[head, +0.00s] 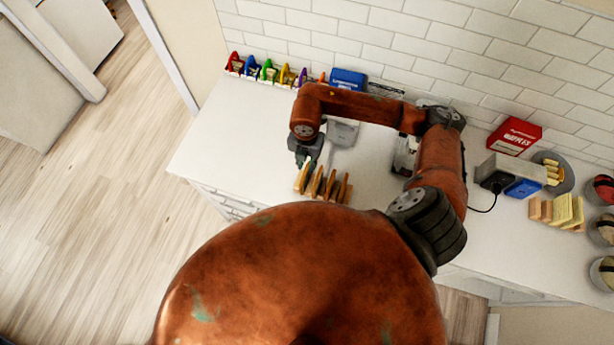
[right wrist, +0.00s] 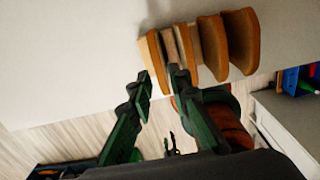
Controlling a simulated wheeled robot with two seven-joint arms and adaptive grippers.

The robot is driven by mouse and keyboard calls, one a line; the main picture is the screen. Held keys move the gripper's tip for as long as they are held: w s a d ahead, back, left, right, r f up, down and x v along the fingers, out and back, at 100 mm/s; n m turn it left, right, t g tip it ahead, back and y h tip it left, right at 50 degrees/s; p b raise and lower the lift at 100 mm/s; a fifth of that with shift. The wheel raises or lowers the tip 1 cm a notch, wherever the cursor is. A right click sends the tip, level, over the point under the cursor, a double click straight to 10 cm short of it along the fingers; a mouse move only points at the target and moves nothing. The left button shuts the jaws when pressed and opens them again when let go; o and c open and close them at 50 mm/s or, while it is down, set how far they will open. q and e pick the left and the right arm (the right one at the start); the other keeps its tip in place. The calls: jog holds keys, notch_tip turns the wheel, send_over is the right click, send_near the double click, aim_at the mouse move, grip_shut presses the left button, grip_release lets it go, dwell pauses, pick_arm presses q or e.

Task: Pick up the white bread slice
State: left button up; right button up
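Several bread slices stand on edge in a row on the white counter. The leftmost slice (head: 302,176) has a pale face and brown crust; it also shows at the left of the row in the right wrist view (right wrist: 154,62). The slices look alike in colour, so I cannot tell surely which is the white one. My right gripper (head: 304,160) is at the left end of the row. In the right wrist view its fingers (right wrist: 159,76) are apart, one on each side of the leftmost slice's near end. I cannot tell whether they touch it. My left gripper is not in view.
Behind the slices lie a light grey board (head: 342,133) and a blue box (head: 348,79). Coloured holders (head: 268,70) line the wall. To the right are a toaster (head: 512,171), a red box (head: 515,136), pale yellow slices (head: 562,208) and bowls. The counter's left part is clear.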

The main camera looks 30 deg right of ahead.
aim_at(305, 172)
jog(key=f+p, duration=0.2)
jog(key=f, duration=0.2)
jog(key=shift+a+f, duration=0.2)
jog(key=shift+f, duration=0.5)
grip_shut()
